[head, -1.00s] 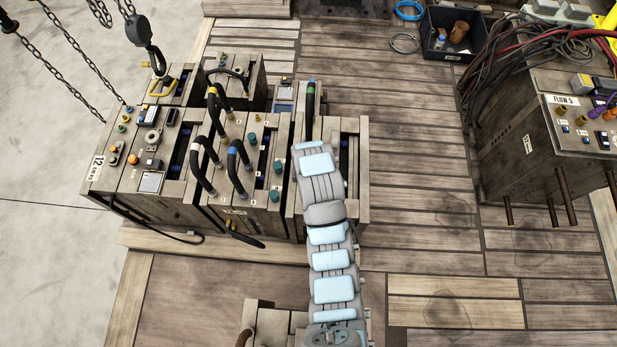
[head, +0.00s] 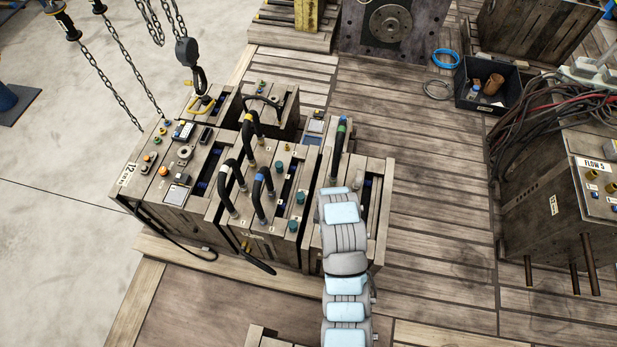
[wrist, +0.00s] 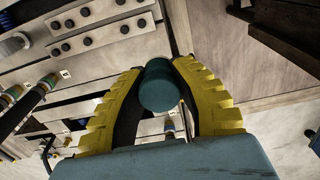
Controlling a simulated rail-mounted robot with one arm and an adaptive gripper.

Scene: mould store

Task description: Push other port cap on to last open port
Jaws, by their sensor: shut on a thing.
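A teal port cap (wrist: 159,88) is held between the yellow fingers of my gripper (wrist: 158,66) in the wrist view. The fingers are shut on it from both sides. In the head view my arm (head: 346,240) reaches over the right part of the mould (head: 312,245) and hides the gripper and the held cap. Teal caps (head: 300,197) sit on the mould's top to the left of my arm. A small bluish fitting (wrist: 169,126) shows below the held cap in the wrist view; I cannot tell whether it is an open port.
Black looped hoses (head: 258,190) stand up from the mould left of my arm. A chain hook (head: 190,55) hangs at the far left. A black bin (head: 483,100) stands at the back right. A second machine block (head: 560,185) with cables is on the right. Bare planks lie between.

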